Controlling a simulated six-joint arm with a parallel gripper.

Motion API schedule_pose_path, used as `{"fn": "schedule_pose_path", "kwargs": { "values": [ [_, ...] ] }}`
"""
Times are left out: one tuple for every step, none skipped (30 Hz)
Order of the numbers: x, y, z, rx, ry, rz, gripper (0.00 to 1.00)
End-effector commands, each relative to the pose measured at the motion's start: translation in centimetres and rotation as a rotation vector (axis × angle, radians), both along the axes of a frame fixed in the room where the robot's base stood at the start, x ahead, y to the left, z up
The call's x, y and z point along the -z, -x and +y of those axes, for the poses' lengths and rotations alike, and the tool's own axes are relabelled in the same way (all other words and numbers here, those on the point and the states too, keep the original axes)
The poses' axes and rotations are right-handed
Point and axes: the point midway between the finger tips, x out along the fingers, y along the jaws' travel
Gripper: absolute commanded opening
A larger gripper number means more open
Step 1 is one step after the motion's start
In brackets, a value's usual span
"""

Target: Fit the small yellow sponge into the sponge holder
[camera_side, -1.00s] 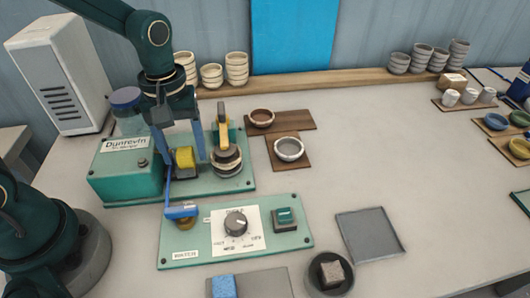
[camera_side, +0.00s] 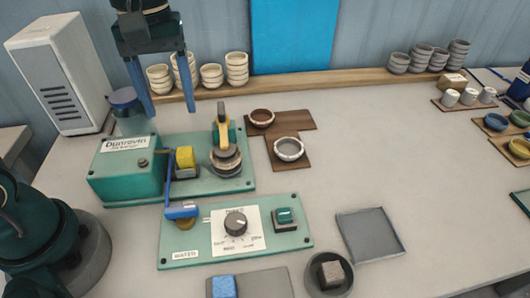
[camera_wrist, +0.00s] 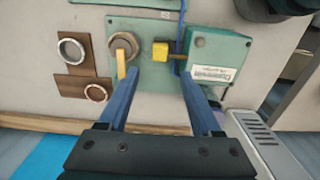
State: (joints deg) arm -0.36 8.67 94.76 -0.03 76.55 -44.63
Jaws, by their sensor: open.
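The small yellow sponge (camera_side: 184,157) sits upright on the green machine base, beside the blue lever rod. It seems to rest in or on a small dark holder (camera_side: 187,173); how deep it sits cannot be told. In the wrist view the yellow sponge (camera_wrist: 160,51) shows between the fingers' lines, beyond the tips. My gripper (camera_side: 171,114) is open and empty, raised well above the machine, with both fingers pointing down. In the wrist view my gripper (camera_wrist: 158,75) has its fingers spread with nothing between them.
A round post with a yellow handle (camera_side: 222,130) stands right of the sponge. The green machine box (camera_side: 125,175) is on the left. A blue lever (camera_side: 181,210) and a dial panel (camera_side: 236,232) lie in front. A blue sponge (camera_side: 224,286) lies at the front edge.

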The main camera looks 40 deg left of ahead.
Motion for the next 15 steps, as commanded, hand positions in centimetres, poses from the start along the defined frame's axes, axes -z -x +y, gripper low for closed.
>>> {"fn": "schedule_pose_path", "kwargs": {
  "values": [
    [-0.5, -0.1, 0.0, 0.0, 0.0, -0.004, 0.66],
    [-0.8, -0.1, 0.0, 0.0, -0.001, -0.002, 0.66],
    [-1.1, -0.1, 0.0, 0.0, 0.0, -0.003, 0.66],
    [-1.2, 0.0, 0.0, 0.0, 0.0, -0.001, 0.66],
    [-1.4, 0.0, 0.0, 0.001, 0.0, -0.001, 0.66],
    [-1.5, 0.1, 0.0, 0.004, 0.0, -0.004, 0.66],
    [-1.7, 0.2, 0.0, 0.01, 0.0, -0.008, 0.66],
    [-1.8, 0.3, 0.0, 0.019, 0.0, -0.014, 0.66],
    [-2.0, 0.6, 0.0, 0.04, -0.001, -0.028, 0.66],
    [-2.1, 0.9, 0.0, 0.06, -0.001, -0.041, 0.66],
    [-2.2, 1.3, 0.0, 0.086, -0.003, -0.058, 0.66],
    [-2.4, 1.8, 0.0, 0.127, -0.006, -0.085, 0.66],
    [-2.4, 2.3, 0.0, 0.162, -0.009, -0.107, 0.66],
    [-2.5, 2.8, -0.1, 0.201, -0.014, -0.132, 0.66],
    [-2.5, 3.6, -0.1, 0.256, -0.022, -0.166, 0.66]
  ]
}}
